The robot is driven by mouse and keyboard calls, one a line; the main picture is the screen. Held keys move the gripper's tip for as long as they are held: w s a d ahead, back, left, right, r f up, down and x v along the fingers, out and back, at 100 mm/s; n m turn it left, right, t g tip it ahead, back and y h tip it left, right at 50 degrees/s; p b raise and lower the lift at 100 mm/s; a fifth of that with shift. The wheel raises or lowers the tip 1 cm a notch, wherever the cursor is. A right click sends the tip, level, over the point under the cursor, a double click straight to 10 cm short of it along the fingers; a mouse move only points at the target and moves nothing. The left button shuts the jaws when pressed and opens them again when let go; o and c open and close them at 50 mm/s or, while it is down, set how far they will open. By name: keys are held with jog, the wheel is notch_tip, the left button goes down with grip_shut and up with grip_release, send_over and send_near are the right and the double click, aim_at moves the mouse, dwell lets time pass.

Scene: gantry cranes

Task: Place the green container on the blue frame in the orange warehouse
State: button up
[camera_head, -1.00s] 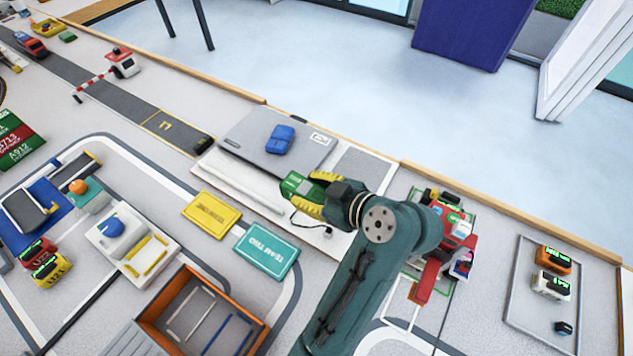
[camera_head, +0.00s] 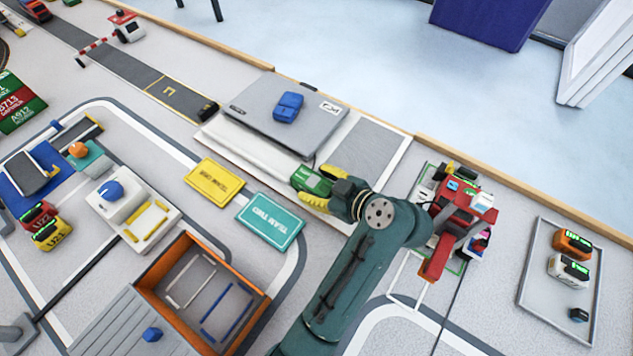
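The green container (camera_head: 308,181) is between the yellow-tipped fingers of my gripper (camera_head: 322,185). The orange warehouse (camera_head: 177,320) is an open-topped box at the lower middle, left of my arm and below the gripper in the picture. On its grey floor are a blue frame (camera_head: 238,333) at the right and a white frame (camera_head: 169,293) at the left. Both frames look empty. The container's underside is hidden.
A teal card (camera_head: 270,221) and a yellow card (camera_head: 213,183) lie between my gripper and the warehouse. A red crane vehicle (camera_head: 452,215) stands right of my arm.

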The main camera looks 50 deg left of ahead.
jog(key=shift+o, duration=0.4)
jog(key=shift+r, duration=0.15)
jog(key=shift+o, duration=0.4)
jog(key=p+v, duration=0.2)
jog(key=v, duration=0.5)
jog(key=shift+w+p, duration=0.1)
jog(key=shift+p, duration=0.25)
jog(key=shift+o, duration=0.4)
jog(key=shift+d, duration=0.25)
jog(key=shift+r, duration=0.1)
